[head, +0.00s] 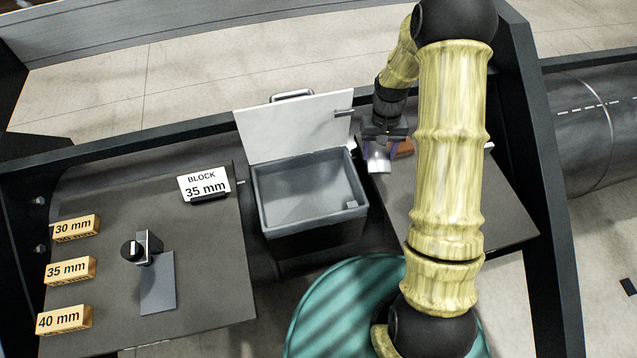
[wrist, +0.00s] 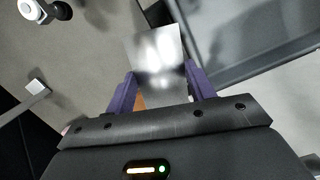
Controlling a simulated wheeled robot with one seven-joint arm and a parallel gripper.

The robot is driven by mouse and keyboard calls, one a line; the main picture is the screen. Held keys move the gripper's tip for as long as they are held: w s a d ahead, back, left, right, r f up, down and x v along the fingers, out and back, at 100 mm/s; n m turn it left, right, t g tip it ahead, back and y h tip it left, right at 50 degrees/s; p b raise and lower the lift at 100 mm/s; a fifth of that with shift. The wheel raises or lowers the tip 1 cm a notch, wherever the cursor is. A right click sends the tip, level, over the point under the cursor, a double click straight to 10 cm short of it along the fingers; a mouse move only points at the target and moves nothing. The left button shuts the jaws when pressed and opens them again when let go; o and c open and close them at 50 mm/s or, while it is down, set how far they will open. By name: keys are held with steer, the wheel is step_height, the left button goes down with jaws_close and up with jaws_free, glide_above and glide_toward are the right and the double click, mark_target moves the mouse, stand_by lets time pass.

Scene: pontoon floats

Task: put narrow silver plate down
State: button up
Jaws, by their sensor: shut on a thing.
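The narrow silver plate (wrist: 159,48) is between the purple fingers of my gripper (wrist: 160,84) in the wrist view, with its free end sticking out past the fingertips. My gripper is shut on it. In the head view my gripper (head: 380,151) is over the right-hand dark table (head: 462,205), just right of the open grey box. The bright plate (head: 378,166) shows below the fingers there. I cannot tell whether the plate touches the table top.
The open grey box (head: 265,215) with its raised white lid (head: 290,132) stands between two tables. A reddish-brown block (head: 403,148) lies close beside my gripper. The left table (head: 205,270) holds wooden blocks marked 30, 35 and 40 mm, a "BLOCK 35 mm" sign (head: 204,184) and a black-knobbed fixture (head: 142,248).

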steer(key=shift+d, duration=0.2)
steer(key=shift+r, duration=0.1)
steer(key=shift+a+f+b, duration=0.2)
steer(key=shift+a+b, duration=0.1)
steer(key=shift+b, duration=0.05)
steer(key=s+a+n+b, duration=0.3)
steer(key=a+b, duration=0.5)
steer(key=a, duration=0.4)
steer(key=shift+f, duration=0.4)
steer(key=shift+a, duration=0.1)
steer(key=shift+f+b, duration=0.45)
steer(key=shift+f, duration=2.7)
